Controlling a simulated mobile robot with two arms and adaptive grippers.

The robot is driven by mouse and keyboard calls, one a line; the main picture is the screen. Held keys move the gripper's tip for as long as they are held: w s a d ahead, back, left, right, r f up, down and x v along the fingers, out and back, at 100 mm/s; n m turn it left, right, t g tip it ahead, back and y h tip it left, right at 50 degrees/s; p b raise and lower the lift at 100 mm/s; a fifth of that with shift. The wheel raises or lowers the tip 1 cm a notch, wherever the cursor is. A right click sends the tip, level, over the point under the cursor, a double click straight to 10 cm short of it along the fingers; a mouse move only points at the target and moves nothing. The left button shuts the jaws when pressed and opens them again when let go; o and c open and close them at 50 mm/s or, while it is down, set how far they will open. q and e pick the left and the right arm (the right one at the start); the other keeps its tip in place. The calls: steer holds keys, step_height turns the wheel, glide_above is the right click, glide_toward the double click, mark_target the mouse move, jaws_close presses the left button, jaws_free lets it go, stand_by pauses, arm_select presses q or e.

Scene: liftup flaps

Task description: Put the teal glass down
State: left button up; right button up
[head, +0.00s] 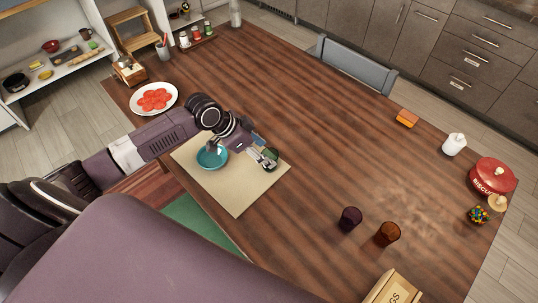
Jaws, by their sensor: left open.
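A small dark green-teal glass (271,153) is at my left gripper's fingertips, over the right part of the beige placemat (238,201). My left gripper (264,157) is open, with its fingers close beside the glass. The fingers hide part of the glass, and I cannot tell whether they touch it. The glass looks upright and appears to stand on the mat, though its base is hard to see. A teal bowl (211,157) sits on the mat to the left of the glass, partly under my left arm. My right gripper is not in view.
A plate of red slices (154,98) lies at the table's left. A purple glass (350,217) and an amber glass (388,233) stand to the right. A red biscuit jar (492,177) is near the right edge. The wooden table's middle (320,120) is clear.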

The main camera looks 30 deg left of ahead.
arm_select(q)
steer(key=v, duration=0.8)
steer(key=shift+b, duration=0.3)
